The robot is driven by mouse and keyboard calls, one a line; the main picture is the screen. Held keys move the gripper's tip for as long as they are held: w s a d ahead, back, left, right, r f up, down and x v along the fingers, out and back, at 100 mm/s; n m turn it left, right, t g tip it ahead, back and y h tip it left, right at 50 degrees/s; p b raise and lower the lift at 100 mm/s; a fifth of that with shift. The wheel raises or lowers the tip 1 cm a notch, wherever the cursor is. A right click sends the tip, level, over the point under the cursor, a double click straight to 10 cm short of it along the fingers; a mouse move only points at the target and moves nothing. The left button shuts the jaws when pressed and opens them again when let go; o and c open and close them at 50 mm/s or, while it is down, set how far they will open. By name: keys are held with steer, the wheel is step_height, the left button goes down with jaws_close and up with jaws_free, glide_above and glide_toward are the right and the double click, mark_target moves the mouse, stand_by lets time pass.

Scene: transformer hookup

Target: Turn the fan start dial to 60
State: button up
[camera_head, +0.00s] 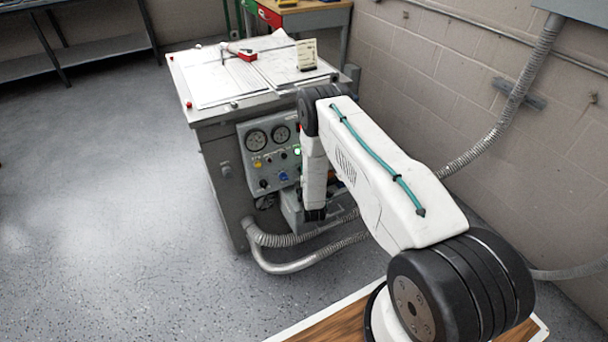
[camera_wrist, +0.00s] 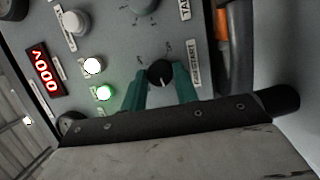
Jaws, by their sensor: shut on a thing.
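In the wrist view a small round black dial (camera_wrist: 160,74) with a white pointer line sits on the grey control panel (camera_wrist: 205,40). Small scale marks surround it; their numbers are too small to read. The two green fingers of my gripper (camera_wrist: 160,88) stand on either side of the dial and are shut on it. In the head view the control panel (camera_head: 245,146) is on the front of the grey cabinet. My arm hides the dial and my gripper there.
In the wrist view, a red digital display (camera_wrist: 41,73), lit white and green buttons (camera_wrist: 104,92) and another knob (camera_wrist: 143,4) are nearby. In the head view, two gauges (camera_head: 256,140) sit on the panel. Conduits (camera_head: 300,238) run below it. The floor at left is clear.

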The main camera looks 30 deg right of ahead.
steer(key=shift+n+t, duration=0.3)
steer(key=shift+n, duration=0.3)
steer(key=o, duration=1)
steer(key=shift+c, duration=0.2)
steer(key=shift+s, duration=0.1)
steer(key=v, duration=0.7)
steer(key=shift+s, duration=0.3)
steer(key=shift+a, duration=0.1)
